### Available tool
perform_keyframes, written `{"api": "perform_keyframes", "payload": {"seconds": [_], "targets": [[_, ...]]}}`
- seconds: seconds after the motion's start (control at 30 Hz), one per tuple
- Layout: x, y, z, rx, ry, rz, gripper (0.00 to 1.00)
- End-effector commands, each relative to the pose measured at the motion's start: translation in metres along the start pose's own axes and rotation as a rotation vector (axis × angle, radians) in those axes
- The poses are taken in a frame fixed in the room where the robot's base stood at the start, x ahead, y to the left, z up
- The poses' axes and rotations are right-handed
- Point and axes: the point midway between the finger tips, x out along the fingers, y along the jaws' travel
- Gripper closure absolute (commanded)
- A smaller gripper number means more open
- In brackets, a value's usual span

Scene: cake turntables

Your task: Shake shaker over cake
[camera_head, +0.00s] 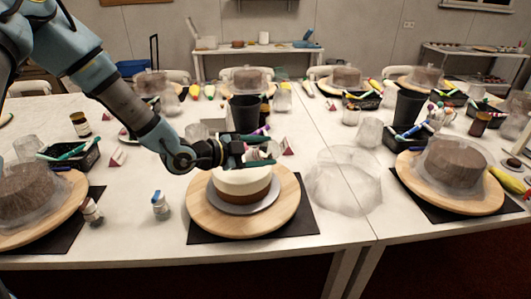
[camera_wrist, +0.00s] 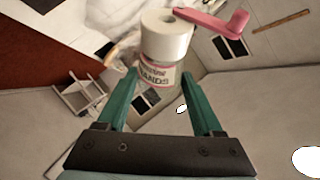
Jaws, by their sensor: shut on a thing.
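The cake (camera_head: 242,186), white above a brown lower layer, sits on a grey disc on a round wooden turntable (camera_head: 283,213) at the middle of the near table. My gripper (camera_head: 240,150) is just above the cake's back edge. In the wrist view its green fingers (camera_wrist: 160,80) are shut on the shaker, a small jar with a printed label (camera_wrist: 158,76) and a white top (camera_wrist: 166,38). A pink lever-shaped piece (camera_wrist: 215,24) sticks out beside the white top; I cannot tell how it is joined. In the head view the shaker is small and mostly hidden.
A blue-capped bottle (camera_head: 161,205) stands left of the turntable, and another small bottle (camera_head: 92,212) farther left. A clear crumpled cover (camera_head: 343,184) lies to the right. Brown cakes on turntables (camera_head: 455,205) stand at both sides. A black container (camera_head: 245,114) stands behind my gripper.

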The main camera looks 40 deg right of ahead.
Motion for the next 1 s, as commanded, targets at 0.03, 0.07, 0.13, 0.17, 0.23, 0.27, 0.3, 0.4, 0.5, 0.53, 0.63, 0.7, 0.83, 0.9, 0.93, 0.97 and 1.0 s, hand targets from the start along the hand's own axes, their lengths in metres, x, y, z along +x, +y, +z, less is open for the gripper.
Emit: {"api": "perform_keyframes", "payload": {"seconds": [0.03, 0.07, 0.13, 0.17, 0.23, 0.27, 0.3, 0.4, 0.5, 0.53, 0.63, 0.7, 0.83, 0.9, 0.93, 0.97, 1.0], "targets": [[-0.0007, -0.0012, -0.0001, -0.009, 0.01, -0.006, 1.0], [-0.0008, -0.0016, -0.0007, -0.012, 0.014, -0.007, 1.0], [-0.0008, -0.0019, -0.0014, -0.016, 0.018, -0.008, 1.0], [-0.0007, -0.0019, -0.0015, -0.015, 0.018, -0.008, 1.0], [-0.0007, -0.0019, -0.0014, -0.015, 0.017, -0.008, 1.0], [-0.0007, -0.0019, -0.0013, -0.015, 0.017, -0.008, 1.0], [-0.0006, -0.0018, -0.0014, -0.015, 0.017, -0.008, 1.0], [0.0022, -0.0009, -0.0064, -0.012, 0.018, -0.007, 1.0], [0.0017, -0.0006, -0.0032, -0.013, 0.015, -0.009, 1.0], [0.0006, -0.0003, -0.0002, -0.013, 0.014, -0.009, 1.0], [-0.0012, -0.002, 0.0, -0.02, 0.02, -0.011, 1.0], [-0.0018, -0.0028, -0.0002, -0.032, 0.03, -0.016, 1.0], [-0.0039, -0.0052, -0.0001, -0.066, 0.059, -0.03, 1.0], [-0.0045, -0.006, -0.0008, -0.077, 0.07, -0.034, 1.0], [-0.0046, -0.0061, -0.001, -0.078, 0.071, -0.034, 1.0], [-0.0046, -0.0062, -0.0013, -0.078, 0.072, -0.034, 1.0], [-0.0045, -0.0062, -0.0014, -0.078, 0.071, -0.034, 1.0]]}}
